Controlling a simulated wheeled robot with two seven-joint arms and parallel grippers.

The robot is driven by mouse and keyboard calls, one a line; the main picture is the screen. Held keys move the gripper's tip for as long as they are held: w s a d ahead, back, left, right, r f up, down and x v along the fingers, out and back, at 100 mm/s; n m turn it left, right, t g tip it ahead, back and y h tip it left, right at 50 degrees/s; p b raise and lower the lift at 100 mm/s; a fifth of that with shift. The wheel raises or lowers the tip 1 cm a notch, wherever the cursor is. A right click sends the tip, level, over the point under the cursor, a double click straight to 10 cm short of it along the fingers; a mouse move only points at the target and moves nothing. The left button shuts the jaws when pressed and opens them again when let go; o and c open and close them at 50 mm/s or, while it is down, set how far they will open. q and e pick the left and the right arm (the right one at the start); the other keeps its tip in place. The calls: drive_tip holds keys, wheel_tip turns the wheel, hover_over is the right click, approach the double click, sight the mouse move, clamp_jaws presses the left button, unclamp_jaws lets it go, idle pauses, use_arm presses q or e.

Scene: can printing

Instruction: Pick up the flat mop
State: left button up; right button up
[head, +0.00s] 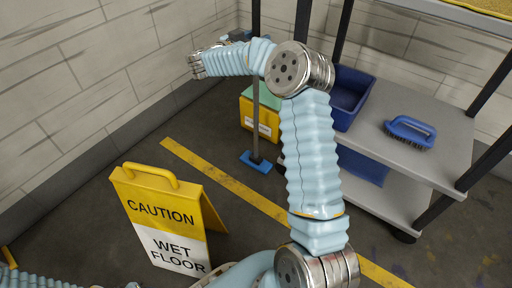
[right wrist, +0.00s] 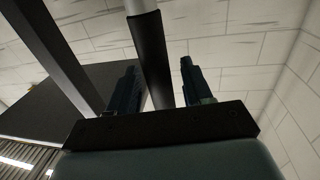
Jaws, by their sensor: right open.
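The flat mop (head: 256,118) stands upright on the floor by the shelf, with a thin pole and a flat blue head (head: 256,161). My right arm reaches across in front, and my right gripper (head: 238,35) is at the upper part of the pole, partly hidden by the arm. In the right wrist view my right gripper (right wrist: 159,63) is open. The mop's dark handle grip (right wrist: 154,60) shows between its two fingers, with a gap visible on the right side. My left gripper is out of view.
A yellow wet floor sign (head: 165,215) stands at the left. A metal shelf (head: 435,150) at the right holds a blue bin (head: 350,98) and a blue brush (head: 410,130). A yellow box (head: 262,120) is behind the mop. Tiled walls close the corner.

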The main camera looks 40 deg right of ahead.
drive_tip(key=shift+c, duration=0.3)
clamp_jaws()
drive_tip(key=shift+r, duration=0.1)
drive_tip(key=shift+r, duration=0.1)
